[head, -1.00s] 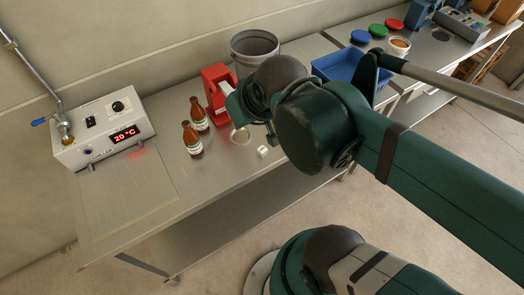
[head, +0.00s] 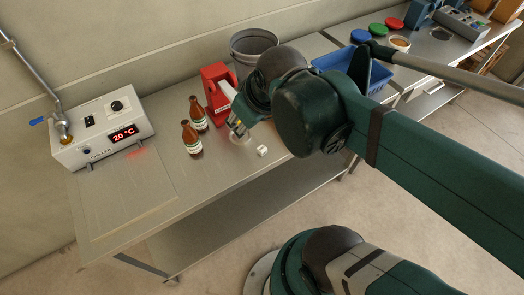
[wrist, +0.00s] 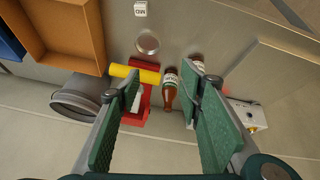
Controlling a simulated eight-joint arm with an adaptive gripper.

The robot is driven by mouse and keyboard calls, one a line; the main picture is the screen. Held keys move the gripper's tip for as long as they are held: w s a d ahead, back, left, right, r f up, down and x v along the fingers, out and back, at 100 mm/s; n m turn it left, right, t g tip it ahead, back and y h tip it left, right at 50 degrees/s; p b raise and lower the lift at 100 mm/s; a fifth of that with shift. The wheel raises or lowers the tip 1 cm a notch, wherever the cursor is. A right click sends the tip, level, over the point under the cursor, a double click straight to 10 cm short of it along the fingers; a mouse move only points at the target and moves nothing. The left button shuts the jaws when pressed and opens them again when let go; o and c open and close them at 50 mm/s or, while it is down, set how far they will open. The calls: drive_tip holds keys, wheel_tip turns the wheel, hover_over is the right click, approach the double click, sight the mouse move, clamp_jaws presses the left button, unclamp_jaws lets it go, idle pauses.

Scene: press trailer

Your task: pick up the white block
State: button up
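The white block (head: 262,151) lies on the steel table, right of a small round glass dish (head: 240,136) in the head view. In the wrist view the white block (wrist: 140,9) is at the top edge, with dark marking on its face. My gripper (head: 237,127) is above the table, up and left of the block in the head view. In the wrist view my gripper (wrist: 160,92) has its two green-padded fingers wide apart, with nothing held between them. The block is beyond the fingertips and apart from them.
Two brown bottles (head: 192,130) stand left of my gripper. A red device (head: 216,90) and a grey pot (head: 254,46) stand behind it. A blue bin (head: 340,66) is to the right. The table's front is clear.

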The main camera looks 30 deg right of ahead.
wheel_tip(320, 180, down, 4)
drive_tip(key=d+n+g, duration=0.2)
drive_tip(key=d+n, duration=0.1)
drive_tip(key=n, duration=0.1)
drive_tip(key=n+g+y+p, duration=0.1)
drive_tip(key=n+g+y, duration=0.3)
drive_tip(key=n, duration=0.6)
approach(262, 150)
drive_tip(key=shift+f+t, duration=0.5)
drive_tip(key=shift+f, duration=0.1)
drive_tip(key=shift+s+d+y, duration=0.1)
drive_tip(key=shift+d+y, duration=0.3)
drive_tip(key=shift+x, duration=1.25)
drive_tip(key=shift+f, duration=0.15)
